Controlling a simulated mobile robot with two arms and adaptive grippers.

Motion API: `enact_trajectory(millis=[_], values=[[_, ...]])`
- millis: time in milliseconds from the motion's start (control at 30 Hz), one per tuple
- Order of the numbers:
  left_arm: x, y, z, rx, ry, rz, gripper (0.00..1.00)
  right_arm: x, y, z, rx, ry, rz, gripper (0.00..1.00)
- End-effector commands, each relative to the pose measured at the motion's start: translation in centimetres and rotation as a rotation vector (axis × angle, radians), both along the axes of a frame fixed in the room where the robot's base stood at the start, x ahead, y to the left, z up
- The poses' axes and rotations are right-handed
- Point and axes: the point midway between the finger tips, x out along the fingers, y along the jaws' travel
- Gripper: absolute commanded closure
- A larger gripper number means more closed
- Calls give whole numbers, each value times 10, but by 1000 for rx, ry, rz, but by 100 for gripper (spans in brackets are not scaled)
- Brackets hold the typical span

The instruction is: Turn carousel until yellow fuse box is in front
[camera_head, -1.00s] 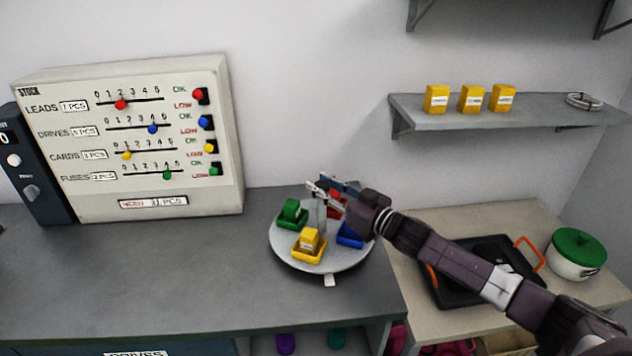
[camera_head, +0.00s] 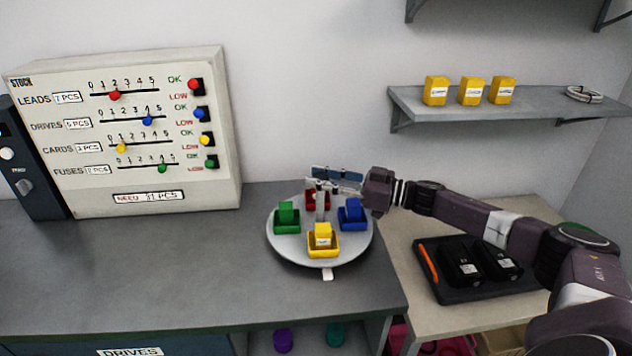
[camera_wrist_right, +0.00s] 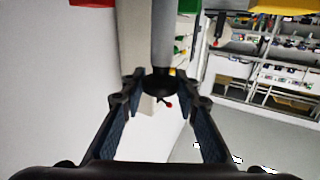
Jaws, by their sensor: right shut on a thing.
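The round grey carousel (camera_head: 300,249) stands on the dark bench. Its yellow tray (camera_head: 312,252) holds the yellow fuse box (camera_head: 323,236) at the near side, in line with the white tab (camera_head: 327,274). The green tray and box (camera_head: 287,217) are at the left, the blue ones (camera_head: 352,214) at the right, and the red one (camera_head: 311,203) at the back, partly hidden. My right gripper (camera_head: 318,182) is shut on the carousel's grey centre post (camera_head: 320,205). The post also shows between the fingers in the right wrist view (camera_wrist_right: 162,40). My left gripper is not in view.
A stock panel (camera_head: 125,130) with sliders stands on the bench at the left. A shelf (camera_head: 450,109) at the right holds yellow boxes. A black tray (camera_head: 440,290) lies on the side table under my right arm. The bench left of the carousel is clear.

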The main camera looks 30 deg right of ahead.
Motion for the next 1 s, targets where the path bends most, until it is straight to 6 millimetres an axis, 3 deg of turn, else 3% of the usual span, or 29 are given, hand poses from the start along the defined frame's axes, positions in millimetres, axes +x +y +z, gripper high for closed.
enact_trajectory(millis=[767, 800, 933, 1000], values=[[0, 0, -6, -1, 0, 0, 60, -1, -2, -1, -1, 0, 52, 100], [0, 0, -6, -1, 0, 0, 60, -1, -2, -1, -1, 0, 52, 69], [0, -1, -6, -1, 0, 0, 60, -1, -2, -1, -1, 0, 52, 55], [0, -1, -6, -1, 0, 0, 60, -1, -2, 0, -1, 0, 52, 54]])
